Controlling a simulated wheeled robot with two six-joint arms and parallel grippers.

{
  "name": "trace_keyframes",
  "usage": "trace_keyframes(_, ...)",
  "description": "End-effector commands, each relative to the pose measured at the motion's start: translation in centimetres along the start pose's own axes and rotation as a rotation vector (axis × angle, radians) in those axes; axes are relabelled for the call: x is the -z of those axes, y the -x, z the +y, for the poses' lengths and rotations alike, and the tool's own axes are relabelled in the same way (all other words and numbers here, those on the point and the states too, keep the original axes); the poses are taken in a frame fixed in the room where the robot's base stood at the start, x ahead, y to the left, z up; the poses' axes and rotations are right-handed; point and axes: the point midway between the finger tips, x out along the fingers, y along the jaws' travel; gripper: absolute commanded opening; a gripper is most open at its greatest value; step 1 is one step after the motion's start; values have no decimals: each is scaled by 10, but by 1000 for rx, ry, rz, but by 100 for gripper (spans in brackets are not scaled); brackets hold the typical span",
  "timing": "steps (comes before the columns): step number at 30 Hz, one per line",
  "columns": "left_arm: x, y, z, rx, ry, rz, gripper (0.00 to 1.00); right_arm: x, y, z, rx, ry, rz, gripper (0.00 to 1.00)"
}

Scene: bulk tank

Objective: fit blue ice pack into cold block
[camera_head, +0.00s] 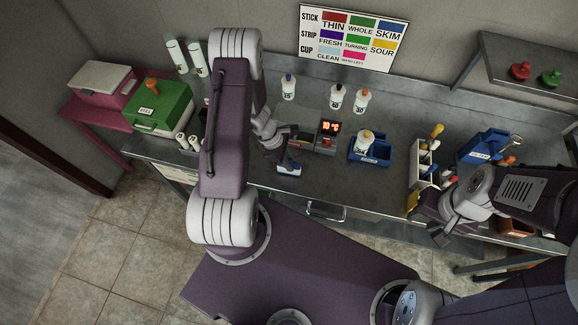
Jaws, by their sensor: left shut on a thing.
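My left gripper (283,156) is over the front part of the steel counter, shut on a small pale and blue block (289,169) that looks like the blue ice pack. The fingers partly hide it, and it is close to the counter top; I cannot tell if it touches. Right behind it is a dark unit with a red lit temperature display (331,127), partly hidden by my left gripper. To its right is a blue open tray (383,154) with a white bottle in it. I cannot tell which is the cold block. My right gripper (428,222) is near the counter's front edge at right, its fingers unclear.
White bottles (336,98) stand at the back of the counter. A white rack (418,163) and a blue bin (481,146) are at right. A green case (160,110) and white cylinders are at left. A shelf (530,70) overhangs the back right.

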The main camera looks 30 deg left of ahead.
Motion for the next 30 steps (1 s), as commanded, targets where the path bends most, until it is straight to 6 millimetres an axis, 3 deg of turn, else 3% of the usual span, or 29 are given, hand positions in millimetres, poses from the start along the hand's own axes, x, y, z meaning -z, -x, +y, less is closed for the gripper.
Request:
trace_keyframes(7,-5,11,1,-3,-1,-1,0,0,0,0,0,0,0,36)
trace_keyframes(12,-18,41,0,-4,-3,1,0,0,0,0,0,0,0,36)
trace_keyframes(18,-58,47,-34,0,-7,0,0,-2,-22,0,0,0,0,36)
trace_keyframes(24,-98,62,-64,-1,-7,-1,0,-3,-27,0,0,0,0,36)
trace_keyframes(30,-118,69,-79,0,-3,0,0,-3,-26,0,0,0,0,36)
